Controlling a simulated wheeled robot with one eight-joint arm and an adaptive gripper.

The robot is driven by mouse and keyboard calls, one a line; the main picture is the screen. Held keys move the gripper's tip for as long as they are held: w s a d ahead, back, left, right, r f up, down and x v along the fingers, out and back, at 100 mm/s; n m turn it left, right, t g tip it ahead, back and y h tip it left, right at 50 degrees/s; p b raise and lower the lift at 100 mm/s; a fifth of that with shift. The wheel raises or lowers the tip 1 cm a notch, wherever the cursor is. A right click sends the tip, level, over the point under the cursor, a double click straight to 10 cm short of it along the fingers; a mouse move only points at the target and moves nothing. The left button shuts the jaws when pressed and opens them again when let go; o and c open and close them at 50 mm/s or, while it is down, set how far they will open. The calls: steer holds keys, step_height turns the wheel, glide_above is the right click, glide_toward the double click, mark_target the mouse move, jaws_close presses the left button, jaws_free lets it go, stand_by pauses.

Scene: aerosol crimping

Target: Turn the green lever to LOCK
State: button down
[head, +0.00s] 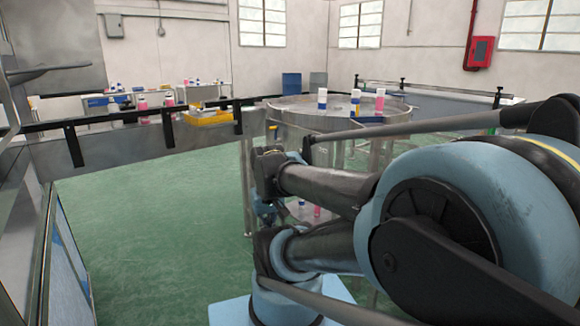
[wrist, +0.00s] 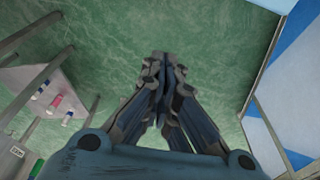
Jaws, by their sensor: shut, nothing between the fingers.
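I cannot make out a green lever or a LOCK mark in either view. My gripper (wrist: 161,62) shows in the wrist view, with its fingers together and nothing between them. It is over the green floor, apart from any object. A small green patch (wrist: 38,168) shows at the lower left of the wrist view, beside a grey part with a label (wrist: 17,151); I cannot tell what it is. In the head view, my arm fills the right side, and I cannot make out the gripper there.
A round metal table (head: 300,118) with several bottles stands beyond my arm. A conveyor rail (head: 110,118) crosses at left. A low shelf with bottles (wrist: 35,80) is left of the gripper. A blue and white panel (wrist: 265,135) is at right. The green floor (head: 150,220) is open.

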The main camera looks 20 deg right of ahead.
steer(key=w+d+r+h, duration=0.3)
steer(key=w+d+r, duration=0.15)
steer(key=w, duration=0.45)
steer(key=w+d+r+n+h, duration=0.1)
steer(key=w+d+r+h, duration=0.3)
steer(key=w, duration=0.6)
steer(key=w+d+r+h, duration=0.25)
steer(key=w+d, duration=0.25)
steer(key=w, duration=0.4)
steer(key=w+d+f+h, duration=0.1)
steer(key=w+h, duration=0.1)
steer(key=w, duration=0.6)
steer(key=w+d+f+h, duration=0.2)
steer(key=w, duration=0.6)
steer(key=w+a+f+h, duration=0.2)
steer(key=w+f+h, duration=0.3)
steer(key=w+f, duration=0.45)
steer(key=s+d, duration=0.2)
steer(key=d, duration=0.9)
steer(key=shift+d+r, duration=0.25)
steer(key=shift+d, duration=0.1)
steer(key=shift+d+y, duration=0.1)
steer(key=shift+y, duration=0.15)
